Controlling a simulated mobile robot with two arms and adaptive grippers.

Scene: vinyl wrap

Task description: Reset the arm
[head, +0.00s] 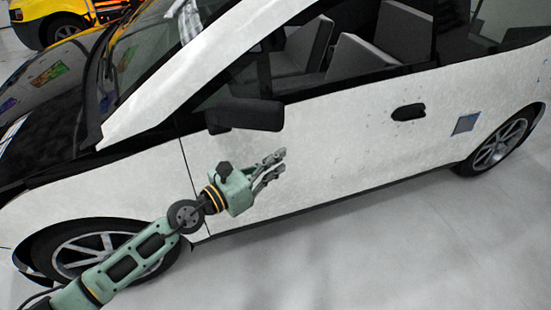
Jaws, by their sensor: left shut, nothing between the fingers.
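My left arm (130,262) reaches in from the lower left, past the front wheel of a white car. My left gripper (280,164) is in front of the car's front door, below the black side mirror (245,115). Its fingers point right and slightly up, and they are shut with nothing held. I cannot tell how close the fingertips are to the door. My right gripper is not in view.
The white car (340,135) fills most of the view, with a black door handle (408,112) and a small blue-grey square patch (465,124) behind it. A yellow vehicle (60,18) stands at the upper left. The grey floor (400,250) is clear at the lower right.

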